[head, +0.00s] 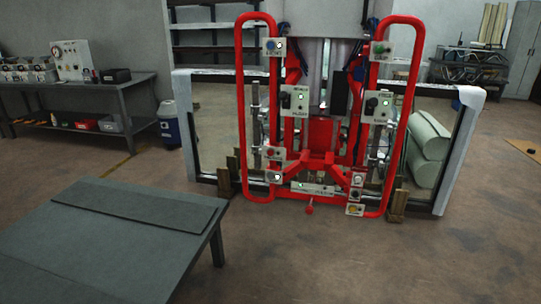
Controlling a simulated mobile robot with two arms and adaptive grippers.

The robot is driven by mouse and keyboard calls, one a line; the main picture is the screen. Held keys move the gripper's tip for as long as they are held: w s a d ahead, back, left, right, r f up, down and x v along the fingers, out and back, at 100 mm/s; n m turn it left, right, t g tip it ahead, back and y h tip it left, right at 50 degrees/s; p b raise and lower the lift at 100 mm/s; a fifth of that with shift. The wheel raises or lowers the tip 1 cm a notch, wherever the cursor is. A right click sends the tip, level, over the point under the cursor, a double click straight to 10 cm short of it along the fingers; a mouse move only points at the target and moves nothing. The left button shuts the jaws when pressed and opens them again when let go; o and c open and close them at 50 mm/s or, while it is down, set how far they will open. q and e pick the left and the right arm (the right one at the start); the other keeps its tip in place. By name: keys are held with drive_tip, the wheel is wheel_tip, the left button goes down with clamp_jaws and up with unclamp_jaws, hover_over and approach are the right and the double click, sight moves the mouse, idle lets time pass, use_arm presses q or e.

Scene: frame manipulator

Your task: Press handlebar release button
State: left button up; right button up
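The red frame manipulator (322,135) stands upright ahead of me, with a tall looped handlebar on its left (240,110) and another on its right (415,80). Small light control boxes are fixed on it. The upper left box (274,47) has a bluish button, and the upper right box (380,49) a greenish one. The middle left box (294,100) and middle right box (377,106) carry dark knobs. A lower left box (274,153) has a red button. The labels are too small to read, so I cannot tell which is the handlebar release. Neither of my grippers is in view.
A dark table (90,245) fills the lower left foreground. A window-like frame (189,125) with wrapped edges stands behind the manipulator, with wooden blocks (397,205) at its base. A workbench (100,90) is at the back left. The floor before the manipulator is clear.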

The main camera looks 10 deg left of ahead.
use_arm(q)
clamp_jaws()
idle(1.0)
